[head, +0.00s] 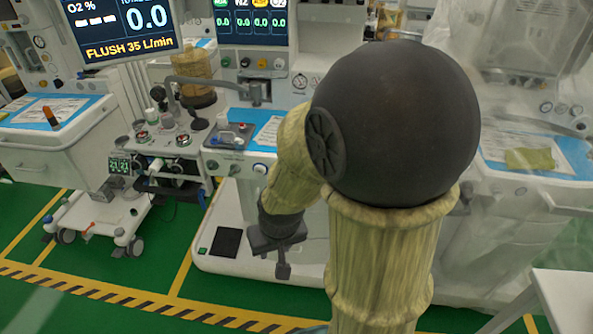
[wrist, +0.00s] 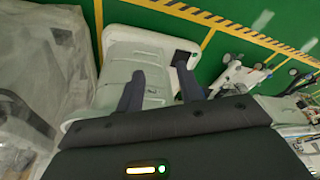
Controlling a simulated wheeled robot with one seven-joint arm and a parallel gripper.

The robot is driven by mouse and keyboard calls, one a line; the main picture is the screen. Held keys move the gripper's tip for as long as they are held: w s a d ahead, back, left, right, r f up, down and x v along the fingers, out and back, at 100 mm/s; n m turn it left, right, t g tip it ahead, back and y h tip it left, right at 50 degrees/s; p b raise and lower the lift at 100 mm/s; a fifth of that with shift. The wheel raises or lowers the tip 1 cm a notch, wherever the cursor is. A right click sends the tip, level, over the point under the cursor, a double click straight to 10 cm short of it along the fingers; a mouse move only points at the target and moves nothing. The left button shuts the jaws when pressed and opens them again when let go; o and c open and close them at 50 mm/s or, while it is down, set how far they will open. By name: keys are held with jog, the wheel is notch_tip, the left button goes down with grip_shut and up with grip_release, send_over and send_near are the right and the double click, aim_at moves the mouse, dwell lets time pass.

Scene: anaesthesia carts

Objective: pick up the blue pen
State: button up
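My gripper (head: 283,268) hangs low in front of the middle cart in the head view, pointing down. In the wrist view its two dark fingers (wrist: 160,88) stand apart with nothing between them, above a pale cart base. I cannot make out the blue pen for certain in either view. A small dark tray (head: 231,136) on the middle cart's worktop holds small blue and red items, too small to tell apart. My gripper is below and to the right of that tray, touching nothing that I can see.
An orange-and-dark cylinder (head: 50,116) stands on the left cart's blue mat (head: 84,103). The right cart is under clear plastic (head: 545,60). A white surface (head: 565,300) is at the lower right. Green floor (head: 110,262) lies open at the left. My arm hides part of the middle cart.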

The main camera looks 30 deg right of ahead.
jog(key=w+d+f+m+t+h+p, duration=0.45)
jog(key=w+d+f+m+p, duration=0.2)
jog(key=w+d+f, duration=0.2)
jog(key=d+r+n+t+h+p, duration=0.1)
jog(key=d+r+n+t+p, duration=0.2)
jog(key=r+t, duration=0.4)
jog(key=shift+w+d+r+n+t+p, duration=0.15)
jog(key=shift+d+r+n+t+p, duration=0.2)
jog(key=shift+t+p, duration=0.7)
jog(key=shift+d+f, duration=0.15)
